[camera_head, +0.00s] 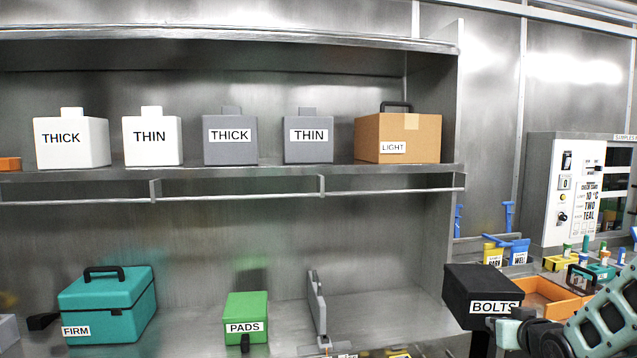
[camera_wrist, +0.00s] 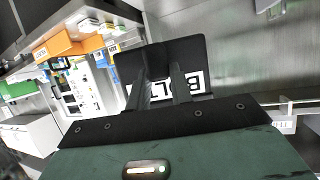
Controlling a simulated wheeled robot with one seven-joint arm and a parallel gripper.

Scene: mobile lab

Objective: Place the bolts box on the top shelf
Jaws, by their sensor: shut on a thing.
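The bolts box (camera_head: 478,291) is black with a white BOLTS label. It is held at the right in the head view, in front of the shelf unit's right side. My gripper (camera_head: 506,328) is shut on it at its labelled face. In the wrist view the bolts box (camera_wrist: 188,58) is between the fingers of my gripper (camera_wrist: 163,92), which partly cover the label. The top shelf (camera_head: 290,178) holds white THICK and THIN boxes, grey THICK and THIN boxes, and a cardboard LIGHT box (camera_head: 398,137). The bolts box is lower than this shelf.
A teal FIRM case (camera_head: 108,305) and a green PADS box (camera_head: 246,316) stand on the lower surface, with a grey upright piece (camera_head: 317,303) to their right. An orange tray (camera_head: 545,296) and a white-fronted machine (camera_head: 578,190) are at the right. The shelf unit's side wall stands left of the machine.

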